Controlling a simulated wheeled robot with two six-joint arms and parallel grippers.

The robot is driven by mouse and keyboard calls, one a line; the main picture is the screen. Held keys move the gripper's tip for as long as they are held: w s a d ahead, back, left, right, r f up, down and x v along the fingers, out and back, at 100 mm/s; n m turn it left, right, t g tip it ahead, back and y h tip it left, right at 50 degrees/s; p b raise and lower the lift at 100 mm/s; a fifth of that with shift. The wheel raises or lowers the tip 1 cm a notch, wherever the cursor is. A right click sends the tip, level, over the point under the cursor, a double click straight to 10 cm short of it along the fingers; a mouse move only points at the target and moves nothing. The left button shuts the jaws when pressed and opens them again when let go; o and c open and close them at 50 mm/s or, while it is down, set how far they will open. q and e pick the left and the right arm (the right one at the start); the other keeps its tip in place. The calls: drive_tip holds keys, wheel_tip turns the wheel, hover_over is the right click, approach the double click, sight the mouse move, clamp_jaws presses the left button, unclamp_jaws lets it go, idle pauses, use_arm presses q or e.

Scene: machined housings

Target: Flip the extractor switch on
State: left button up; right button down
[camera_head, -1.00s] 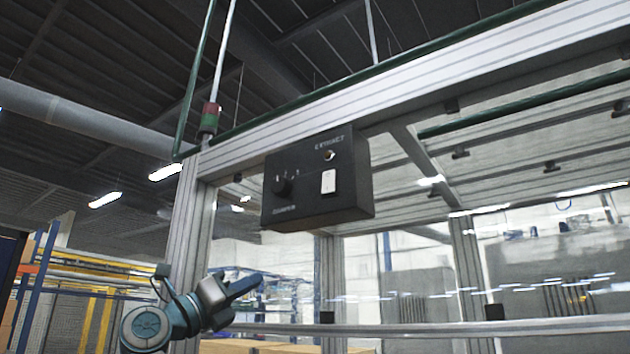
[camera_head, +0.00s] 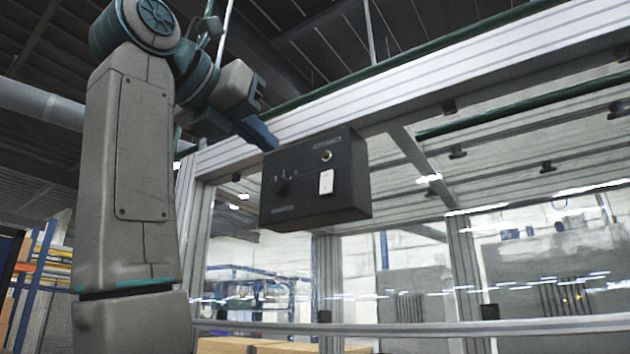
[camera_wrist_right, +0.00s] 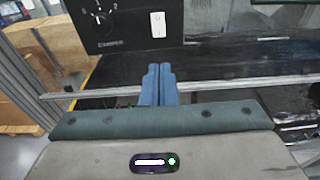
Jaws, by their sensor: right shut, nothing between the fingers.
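A black control box (camera_head: 345,196) hangs from the aluminium frame in the head view. Its front carries a white rocker switch (camera_head: 326,182) at the right, a small round indicator above it, and a dark rotary knob (camera_head: 283,187) at the left. My right gripper (camera_head: 268,141) is at the box's upper left corner in the head view; whether it touches cannot be told. In the right wrist view its blue fingers (camera_wrist_right: 157,84) are shut and empty, pointing toward the box, with the white switch (camera_wrist_right: 158,25) ahead at the top. My left gripper is not in view.
An aluminium beam (camera_head: 420,80) runs above the box, and a post (camera_head: 190,220) stands at its left. A horizontal rail (camera_head: 420,329) crosses below. Cardboard boxes (camera_head: 240,345) lie low behind the rail. The space in front of the switch looks clear.

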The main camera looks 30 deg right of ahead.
sight(325, 191)
drive_tip(key=shift+w+d, duration=0.1)
drive_tip(key=shift+w, duration=0.1)
drive_tip(key=shift+d, duration=0.1)
drive_tip(key=p+x, duration=0.4)
drive_tip(key=x, duration=0.9)
drive_tip(key=shift+d+r, duration=0.1)
drive_tip(key=shift+d, duration=0.1)
drive_tip(key=shift+w+d, duration=0.1)
drive_tip(key=shift+d, duration=0.1)
